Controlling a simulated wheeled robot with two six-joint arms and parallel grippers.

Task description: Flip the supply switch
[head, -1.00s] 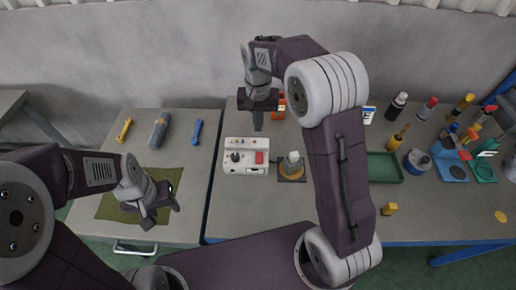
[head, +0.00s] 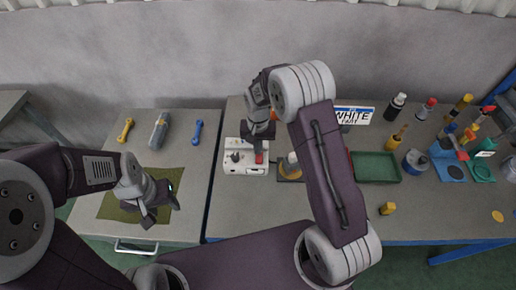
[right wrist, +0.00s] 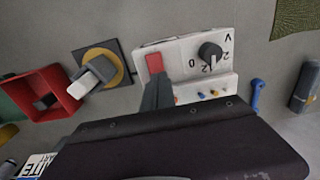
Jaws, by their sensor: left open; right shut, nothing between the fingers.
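The supply is a white box (head: 232,168) on the right-hand bench, with a black knob (head: 235,156) and a red switch (head: 259,158) on its top. The right wrist view also shows the box (right wrist: 185,48), the knob (right wrist: 209,51) marked with numbers and a V, and the red switch (right wrist: 154,62). My right gripper (head: 259,149) is shut and empty, its fingertips pointing down at the red switch. In the right wrist view the fingers (right wrist: 157,92) overlap the switch's edge; I cannot tell whether they touch it. My left gripper (head: 160,210) is open and empty over an olive mat (head: 112,208).
A grey-white piece on a black base with a yellow ring (head: 289,172) stands just right of the supply. A green tray (head: 376,167), a WHITE PART sign (head: 353,115) and several bottles and tools lie further right. Tools lie on the left bench (head: 190,232).

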